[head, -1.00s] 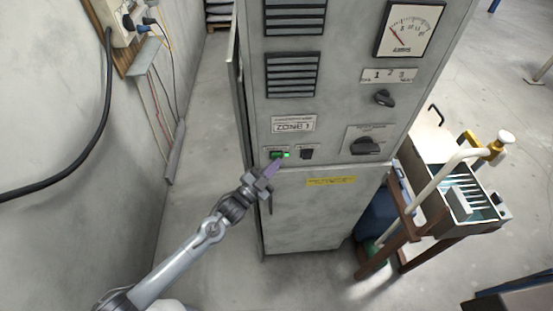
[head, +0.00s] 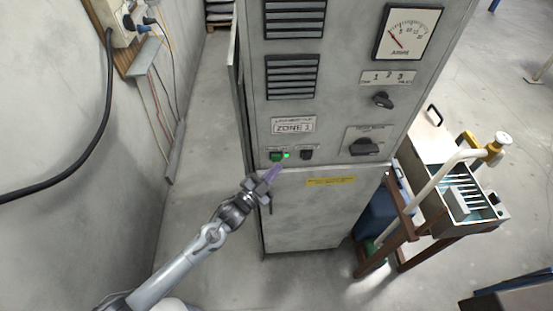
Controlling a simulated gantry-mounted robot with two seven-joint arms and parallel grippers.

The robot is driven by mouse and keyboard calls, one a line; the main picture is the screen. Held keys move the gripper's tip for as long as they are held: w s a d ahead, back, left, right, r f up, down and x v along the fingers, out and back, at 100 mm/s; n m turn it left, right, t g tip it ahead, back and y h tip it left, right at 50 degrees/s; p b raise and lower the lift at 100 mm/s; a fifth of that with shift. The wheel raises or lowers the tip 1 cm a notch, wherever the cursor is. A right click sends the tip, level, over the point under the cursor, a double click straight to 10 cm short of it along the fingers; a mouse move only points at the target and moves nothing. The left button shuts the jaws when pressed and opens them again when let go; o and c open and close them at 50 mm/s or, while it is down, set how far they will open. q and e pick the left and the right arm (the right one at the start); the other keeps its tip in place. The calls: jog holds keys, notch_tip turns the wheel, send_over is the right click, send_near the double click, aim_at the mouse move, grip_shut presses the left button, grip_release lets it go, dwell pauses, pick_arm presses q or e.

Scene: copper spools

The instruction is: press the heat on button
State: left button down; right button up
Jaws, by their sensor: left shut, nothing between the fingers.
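The grey control cabinet (head: 345,110) stands in the middle of the head view, with a ZONE 1 label (head: 293,127) on its front. Below the label is a green button (head: 277,156), with a bright green glow (head: 287,155) at its right edge. The small lettering over it is too blurred to read. A black button (head: 306,154) is just to its right. My right gripper is not in view.
Rotary knobs (head: 364,147) and an ammeter (head: 408,32) are on the cabinet's right side. A cart with a metal tray (head: 470,205) and a white pipe stands to the right. A wall with a black cable (head: 85,150) is at left. Floor between wall and cabinet is clear.

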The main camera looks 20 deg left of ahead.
pick_arm(q)
jog(key=shift+s+d+p, duration=0.35)
jog(key=shift+s+p, duration=0.1)
jog(key=shift+s, duration=0.3)
jog(key=shift+s+d+p, duration=0.4)
jog(key=shift+s, duration=0.35)
jog(key=shift+s+d+p, duration=0.35)
jog(key=shift+s+p, duration=0.1)
jog(key=shift+s, duration=0.3)
jog(key=s+a+r+n+g+y+p, duration=0.1)
jog(key=s+g, duration=0.4)
jog(key=s, duration=0.5)
jog(key=s+a+r+n+g+y+p, duration=0.1)
jog(key=s+r+n+g+y+p, duration=0.1)
jog(key=s, duration=0.8)
jog(key=s+a+r+n+g+y+p, duration=0.1)
jog(key=s+a+n+g+y+p, duration=0.1)
jog(key=s+n+g, duration=0.4)
jog(key=shift+s+r+g+y+p, duration=0.5)
jog(key=shift+s+g+p, duration=0.6)
jog(key=shift+s, duration=0.95)
